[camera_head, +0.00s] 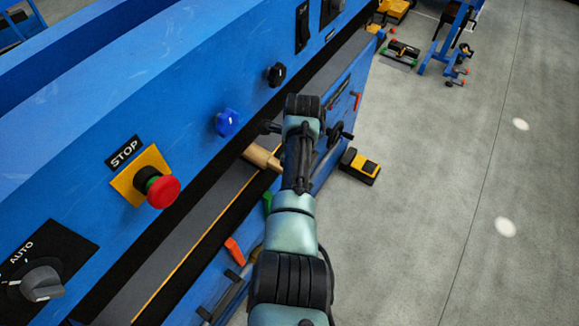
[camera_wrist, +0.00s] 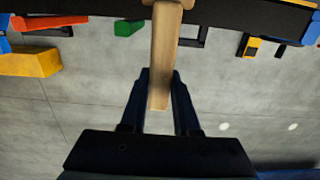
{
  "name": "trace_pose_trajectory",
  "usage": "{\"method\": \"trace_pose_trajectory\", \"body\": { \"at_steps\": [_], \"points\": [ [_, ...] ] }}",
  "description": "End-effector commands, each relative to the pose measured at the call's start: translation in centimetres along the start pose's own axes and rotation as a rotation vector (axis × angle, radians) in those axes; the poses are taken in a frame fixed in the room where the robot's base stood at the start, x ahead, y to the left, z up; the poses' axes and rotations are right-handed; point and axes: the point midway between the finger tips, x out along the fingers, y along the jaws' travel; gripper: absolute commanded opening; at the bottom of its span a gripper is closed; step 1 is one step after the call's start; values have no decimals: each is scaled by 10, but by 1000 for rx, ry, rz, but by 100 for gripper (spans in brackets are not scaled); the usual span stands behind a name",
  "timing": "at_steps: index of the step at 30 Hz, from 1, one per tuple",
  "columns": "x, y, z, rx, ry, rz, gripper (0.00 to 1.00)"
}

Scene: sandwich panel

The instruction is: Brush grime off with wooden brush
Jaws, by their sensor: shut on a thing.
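The wooden brush (camera_wrist: 164,55) shows as a pale wooden handle running down between my fingers in the wrist view. My gripper (camera_wrist: 160,82) is shut on this handle. In the head view, part of the wooden brush (camera_head: 262,157) sticks out left of my arm, over the dark ledge below the blue panel. My arm hides my fingers there. The brush's bristles are not visible. The blue panel (camera_head: 185,100) carries faint pale scuffs; I cannot make out a distinct patch of grime.
The panel has a red stop button (camera_head: 163,191), a blue knob (camera_head: 228,122), a black knob (camera_head: 276,75) and a grey selector (camera_head: 42,284). Red and green handled tools sit along the ledge's front. A yellow-black item (camera_head: 360,167) is right of my arm. The floor at right is open.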

Motion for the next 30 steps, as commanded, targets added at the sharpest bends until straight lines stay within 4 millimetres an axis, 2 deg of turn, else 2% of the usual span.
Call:
{"method": "trace_pose_trajectory", "body": {
  "at_steps": [1, 30],
  "points": [
    [-8, 0, -7, 3, 0, 1, 0],
    [-21, 0, -122, 3, -1, -1, 0]
  ]
}}
